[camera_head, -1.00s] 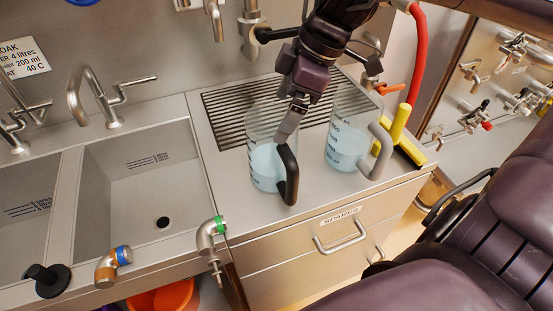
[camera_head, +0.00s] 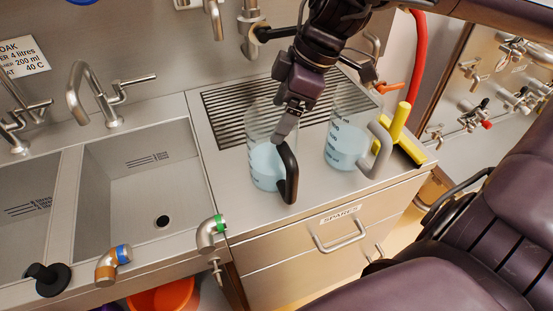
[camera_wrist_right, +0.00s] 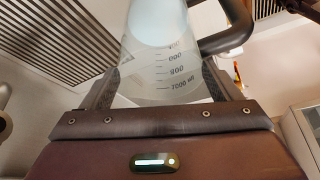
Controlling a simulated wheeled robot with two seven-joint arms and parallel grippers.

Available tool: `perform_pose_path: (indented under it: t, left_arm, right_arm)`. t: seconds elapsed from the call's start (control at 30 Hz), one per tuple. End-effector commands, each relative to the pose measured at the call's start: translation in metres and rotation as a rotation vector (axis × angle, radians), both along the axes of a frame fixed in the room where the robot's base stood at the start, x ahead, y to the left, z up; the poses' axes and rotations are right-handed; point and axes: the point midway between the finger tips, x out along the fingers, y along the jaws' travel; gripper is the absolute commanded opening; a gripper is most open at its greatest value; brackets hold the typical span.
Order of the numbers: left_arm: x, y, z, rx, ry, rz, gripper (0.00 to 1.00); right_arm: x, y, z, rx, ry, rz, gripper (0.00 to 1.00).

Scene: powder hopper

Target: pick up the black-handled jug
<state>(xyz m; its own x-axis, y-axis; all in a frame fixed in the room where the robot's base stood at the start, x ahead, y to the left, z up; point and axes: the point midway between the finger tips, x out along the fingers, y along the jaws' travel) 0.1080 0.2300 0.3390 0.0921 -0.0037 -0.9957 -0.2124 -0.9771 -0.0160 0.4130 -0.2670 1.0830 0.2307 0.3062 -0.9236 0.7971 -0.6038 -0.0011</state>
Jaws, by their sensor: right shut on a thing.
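The black-handled jug (camera_head: 266,166) is clear with pale blue liquid in it. It stands upright on the steel counter beside the sink, its black handle (camera_head: 291,176) toward the front right. My right gripper (camera_head: 284,128) comes down from above and is shut on the jug's upper part. In the right wrist view the jug's wall (camera_wrist_right: 158,62) with its volume marks lies between the two fingers, and the handle is at the right. I see no clear gap under the jug. My left gripper is not in view.
A slatted drain grille (camera_head: 228,112) lies behind. The sink (camera_head: 150,185) is at the left. A green-banded tap fitting (camera_head: 211,232) is at the counter's front edge.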

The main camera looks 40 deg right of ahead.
Motion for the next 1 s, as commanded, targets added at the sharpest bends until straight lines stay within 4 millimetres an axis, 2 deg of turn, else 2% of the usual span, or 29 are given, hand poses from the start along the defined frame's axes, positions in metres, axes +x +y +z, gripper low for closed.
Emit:
perform_pose_path:
  t: [0.37,0.57,0.77,1.0]
  left_arm:
    - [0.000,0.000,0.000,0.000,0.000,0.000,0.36]
    - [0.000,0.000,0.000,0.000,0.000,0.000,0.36]
    - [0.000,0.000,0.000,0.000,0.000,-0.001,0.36]
    - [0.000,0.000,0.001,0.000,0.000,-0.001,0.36]
  right_arm:
    - [0.001,0.000,0.004,0.000,-0.003,0.000,0.22]
    - [0.001,0.000,0.013,-0.002,-0.004,-0.001,0.22]
    - [0.001,0.000,0.032,-0.001,-0.006,0.000,0.22]
    - [0.001,0.000,0.063,-0.002,-0.006,0.000,0.22]
